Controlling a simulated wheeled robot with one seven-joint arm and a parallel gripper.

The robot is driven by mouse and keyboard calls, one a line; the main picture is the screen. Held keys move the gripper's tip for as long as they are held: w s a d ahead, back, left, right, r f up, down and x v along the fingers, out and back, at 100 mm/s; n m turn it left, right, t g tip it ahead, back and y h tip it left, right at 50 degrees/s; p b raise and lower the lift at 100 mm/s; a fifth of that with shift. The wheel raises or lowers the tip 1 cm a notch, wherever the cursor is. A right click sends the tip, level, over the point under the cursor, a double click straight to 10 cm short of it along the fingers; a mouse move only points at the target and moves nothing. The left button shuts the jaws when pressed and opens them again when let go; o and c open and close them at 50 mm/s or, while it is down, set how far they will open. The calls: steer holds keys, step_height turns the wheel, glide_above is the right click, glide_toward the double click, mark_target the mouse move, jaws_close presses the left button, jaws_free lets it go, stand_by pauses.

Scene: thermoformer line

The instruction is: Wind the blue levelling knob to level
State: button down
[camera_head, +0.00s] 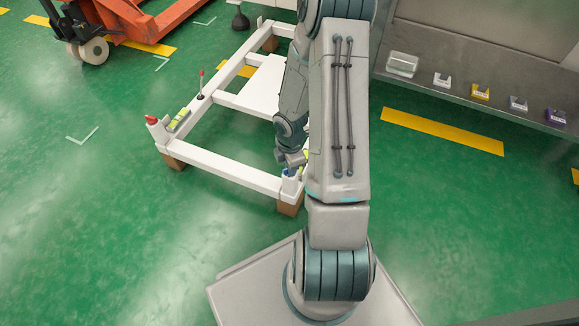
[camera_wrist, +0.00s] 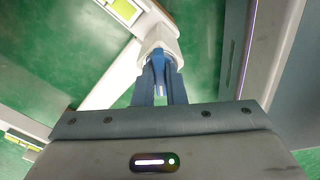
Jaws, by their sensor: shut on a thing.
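The blue levelling knob (camera_wrist: 158,58) sits on a white corner block of the white frame, close to my gripper's fingertips in the wrist view. In the head view the knob (camera_head: 287,172) is a small blue patch at the frame's near right corner, partly hidden by my gripper (camera_head: 291,160). My gripper (camera_wrist: 159,74) is shut on the knob, with its two blue-looking fingers on either side of it. The white frame (camera_head: 230,172) stands on brown blocks. A yellow-green level vial (camera_wrist: 124,10) lies on the frame near that corner.
A red knob (camera_head: 151,119) is on the frame's left corner, with a yellow-green vial (camera_head: 179,119) beside it. A red-tipped lever (camera_head: 201,84) stands on the left rail. An orange pallet truck (camera_head: 130,22) is at the back left. A grey bench (camera_head: 470,102) with small blocks runs along the right.

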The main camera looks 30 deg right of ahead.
steer(key=shift+s, duration=0.2)
steer(key=shift+m, duration=1.4)
steer(key=shift+m, duration=1.4)
steer(key=shift+m, duration=1.4)
